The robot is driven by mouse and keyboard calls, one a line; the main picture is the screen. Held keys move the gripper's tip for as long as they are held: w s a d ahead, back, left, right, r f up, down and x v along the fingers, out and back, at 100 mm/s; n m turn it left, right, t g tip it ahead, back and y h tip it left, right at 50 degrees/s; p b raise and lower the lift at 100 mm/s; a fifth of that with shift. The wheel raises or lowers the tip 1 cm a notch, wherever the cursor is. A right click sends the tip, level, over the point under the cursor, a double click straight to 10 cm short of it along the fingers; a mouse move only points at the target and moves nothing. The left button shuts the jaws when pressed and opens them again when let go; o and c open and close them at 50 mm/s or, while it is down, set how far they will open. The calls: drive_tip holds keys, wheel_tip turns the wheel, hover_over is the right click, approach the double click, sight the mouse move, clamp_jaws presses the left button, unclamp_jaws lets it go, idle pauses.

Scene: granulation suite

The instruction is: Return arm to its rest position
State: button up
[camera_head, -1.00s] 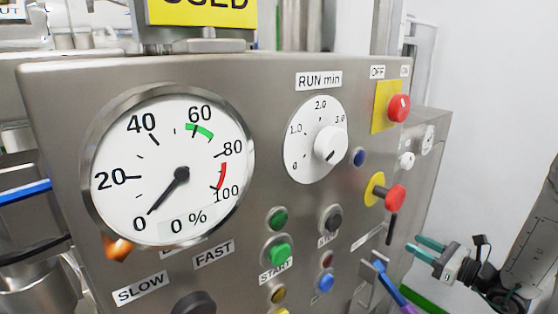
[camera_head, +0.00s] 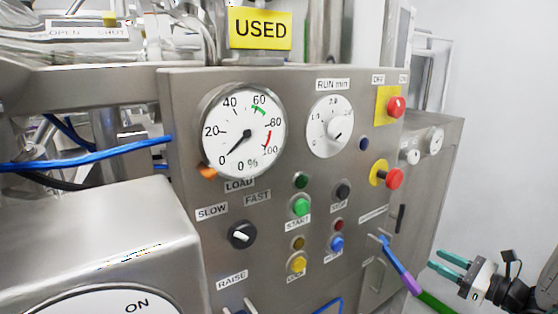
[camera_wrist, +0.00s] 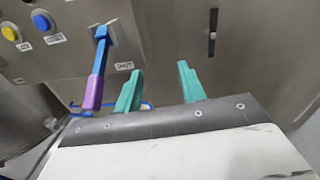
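My gripper (camera_head: 450,265) is at the lower right of the head view, with two teal fingers pointing left toward the control panel (camera_head: 350,185). The fingers are apart with nothing between them, and the gap also shows in the wrist view (camera_wrist: 160,88). A blue and purple lever handle (camera_head: 398,270) sticks out from the panel's lower right, just left of my gripper. In the wrist view the handle (camera_wrist: 97,70) is left of the left finger, and I cannot tell whether they touch.
The panel carries a load dial (camera_head: 243,131) reading about 0, a RUN min knob (camera_head: 340,127), red buttons (camera_head: 396,107) and a green start button (camera_head: 301,207). A yellow USED sign (camera_head: 261,31) is above. A pale wall (camera_head: 505,150) stands right, with open space before it.

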drive_tip(key=s+a+r+n+g+y, duration=0.1)
drive_tip(key=a+r+n+g, duration=0.1)
drive_tip(key=a, duration=0.1)
drive_tip(key=s+a+r+n+g+y, duration=0.1)
drive_tip(key=a+r+n+g, duration=0.1)
drive_tip(key=a+n, duration=0.1)
drive_tip(key=s+a+r+n+g+y, duration=0.1)
drive_tip(key=s+a+r+n+g, duration=0.1)
drive_tip(key=a, duration=0.1)
drive_tip(key=shift+a+r, duration=0.25)
drive_tip(key=shift+a, duration=0.1)
drive_tip(key=s+a+r+n+g+h, duration=0.3)
drive_tip(key=s+a+n+g+h, duration=0.15)
drive_tip(key=s+n, duration=0.35)
drive_tip(key=s+a+r+n+g+h, duration=0.3)
drive_tip(key=s+a+n+g, duration=0.3)
drive_tip(key=s, duration=0.4)
drive_tip(key=s+d+r+n+t+h, duration=0.3)
drive_tip(key=s+d+n+t+h, duration=0.1)
drive_tip(key=s+d+n+h, duration=0.1)
drive_tip(key=shift+d+n+h, duration=0.65)
drive_tip(key=shift+n+h, duration=0.1)
drive_tip(key=shift+n, duration=0.05)
drive_tip(key=shift+s, duration=0.1)
